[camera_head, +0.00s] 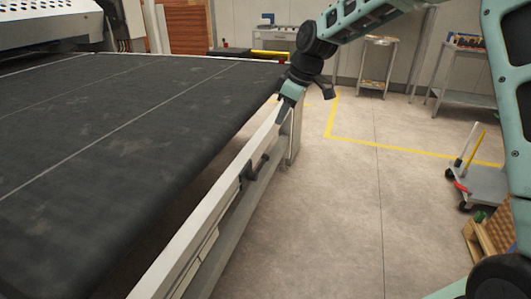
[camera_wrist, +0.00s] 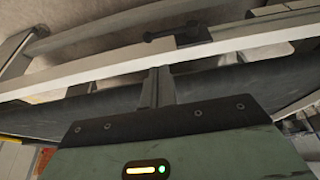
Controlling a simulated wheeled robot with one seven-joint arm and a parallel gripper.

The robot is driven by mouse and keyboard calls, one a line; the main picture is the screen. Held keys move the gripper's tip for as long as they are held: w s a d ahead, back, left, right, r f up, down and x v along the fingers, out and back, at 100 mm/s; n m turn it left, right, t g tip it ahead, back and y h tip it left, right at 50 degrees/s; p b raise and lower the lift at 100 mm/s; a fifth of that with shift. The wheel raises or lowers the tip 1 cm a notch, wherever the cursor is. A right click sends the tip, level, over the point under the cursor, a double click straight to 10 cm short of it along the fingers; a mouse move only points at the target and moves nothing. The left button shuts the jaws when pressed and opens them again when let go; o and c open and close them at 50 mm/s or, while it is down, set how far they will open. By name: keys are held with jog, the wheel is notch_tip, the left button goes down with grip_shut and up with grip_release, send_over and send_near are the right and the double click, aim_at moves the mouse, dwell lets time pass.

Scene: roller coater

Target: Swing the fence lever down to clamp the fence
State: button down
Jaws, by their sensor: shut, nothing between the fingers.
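The fence (camera_head: 205,215) is a long pale rail along the right edge of the dark conveyor belt; it crosses the wrist view (camera_wrist: 85,77) as a white bar. A small dark lever (camera_head: 258,168) sticks out from the fence's outer side. A black lever also shows in the wrist view (camera_wrist: 172,35), beyond the white bar. My gripper (camera_head: 280,117) is at the far part of the fence, past the lever, pointing down. Its fingers are together and empty in the wrist view (camera_wrist: 159,78), close to the bar. I cannot tell whether they touch it.
The wide belt (camera_head: 110,130) fills the left side. Open concrete floor (camera_head: 340,210) lies right of the fence. A grey cart (camera_head: 482,185) and a wooden crate (camera_head: 475,240) stand at the right. Benches stand along the back wall.

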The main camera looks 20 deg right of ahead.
aim_at(263, 161)
jog(key=x, duration=0.7)
jog(key=p+x, duration=0.1)
jog(key=x, duration=0.6)
jog(key=shift+s+d+f, duration=0.1)
jog(key=shift+s+d, duration=0.1)
jog(key=shift+d, duration=0.05)
jog(key=shift+f, duration=0.1)
